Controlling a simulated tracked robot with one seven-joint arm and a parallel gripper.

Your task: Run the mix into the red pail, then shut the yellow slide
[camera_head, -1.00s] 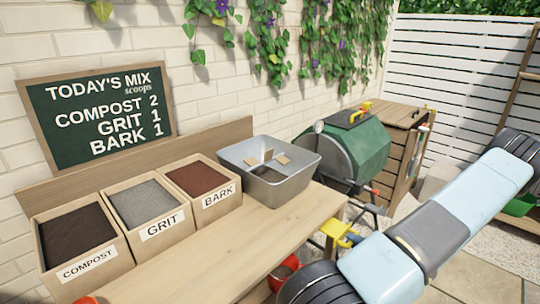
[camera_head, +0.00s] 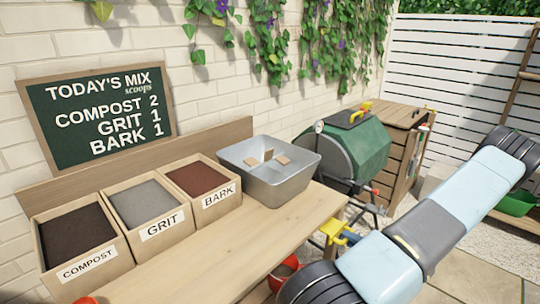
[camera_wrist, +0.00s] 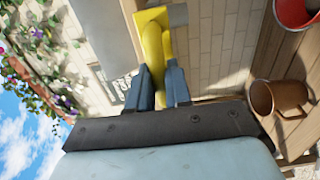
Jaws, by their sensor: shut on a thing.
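My gripper (camera_wrist: 162,78) is shut on the yellow slide (camera_wrist: 153,45), with its two blue fingers on either side of the handle. In the head view the slide (camera_head: 334,229) shows at the bench's right edge, below the grey metal tub (camera_head: 288,190), with a finger touching it. The red pail (camera_head: 276,277) stands low beside the bench, partly hidden by my arm. The wrist view shows the pail (camera_wrist: 298,14) at the top right. How much mix it holds cannot be told.
Bins of compost (camera_head: 78,236), grit (camera_head: 150,205) and bark (camera_head: 197,181) stand left of the tub. A chalkboard (camera_head: 98,122) leans behind them. A green drum (camera_head: 352,150) stands to the right. A brown mug-like pot (camera_wrist: 278,98) shows near the pail.

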